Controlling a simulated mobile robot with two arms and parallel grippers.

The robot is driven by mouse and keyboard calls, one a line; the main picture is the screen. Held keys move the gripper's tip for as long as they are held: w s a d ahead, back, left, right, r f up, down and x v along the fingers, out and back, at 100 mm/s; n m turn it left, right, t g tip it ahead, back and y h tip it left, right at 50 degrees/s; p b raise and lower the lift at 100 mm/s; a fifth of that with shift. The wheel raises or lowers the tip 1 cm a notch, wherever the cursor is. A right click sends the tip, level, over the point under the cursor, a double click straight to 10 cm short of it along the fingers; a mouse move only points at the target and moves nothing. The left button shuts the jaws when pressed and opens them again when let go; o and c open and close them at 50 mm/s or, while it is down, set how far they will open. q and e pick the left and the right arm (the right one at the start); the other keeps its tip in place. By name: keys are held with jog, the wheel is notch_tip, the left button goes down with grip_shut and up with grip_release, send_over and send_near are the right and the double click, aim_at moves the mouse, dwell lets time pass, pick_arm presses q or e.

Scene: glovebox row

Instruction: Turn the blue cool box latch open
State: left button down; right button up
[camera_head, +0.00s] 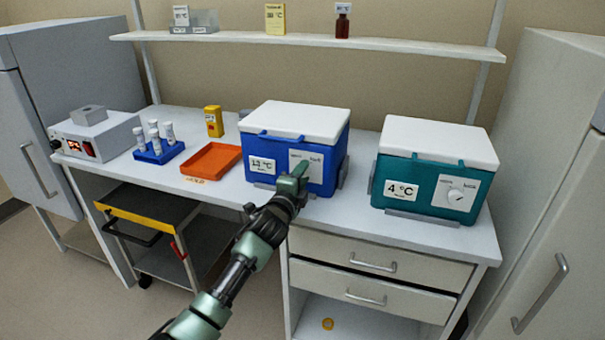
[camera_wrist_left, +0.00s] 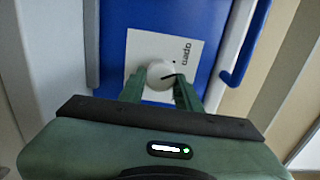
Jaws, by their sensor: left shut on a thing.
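The blue cool box (camera_head: 280,141) with a white lid stands on the bench, left of a teal cool box. It also fills the wrist view (camera_wrist_left: 112,52). Its latch is a round white knob (camera_wrist_left: 160,73) with a dark mark, on a white plate (camera_wrist_left: 185,48) that reads "open". My left gripper (camera_head: 300,172) reaches the front of the blue box; in the wrist view its fingers (camera_wrist_left: 160,88) are shut on the knob, one on each side. The head view hides the knob behind the gripper. My right gripper is in neither view.
The teal cool box (camera_head: 428,190) has its own knob (camera_head: 455,196). An orange tray (camera_head: 211,160), a blue rack (camera_head: 158,152) with several tubes and a yellow container (camera_head: 213,121) stand to the left. Drawers (camera_head: 372,265) are below the bench. A cart (camera_head: 150,215) stands under its left part.

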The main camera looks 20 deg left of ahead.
pick_arm(q)
jog(key=shift+n, duration=1.6)
jog(key=c, duration=1)
grip_release()
jog(key=shift+s, duration=0.1)
jog(key=s, duration=0.7)
jog(key=shift+s+a, duration=0.2)
jog(key=shift+s, duration=0.1)
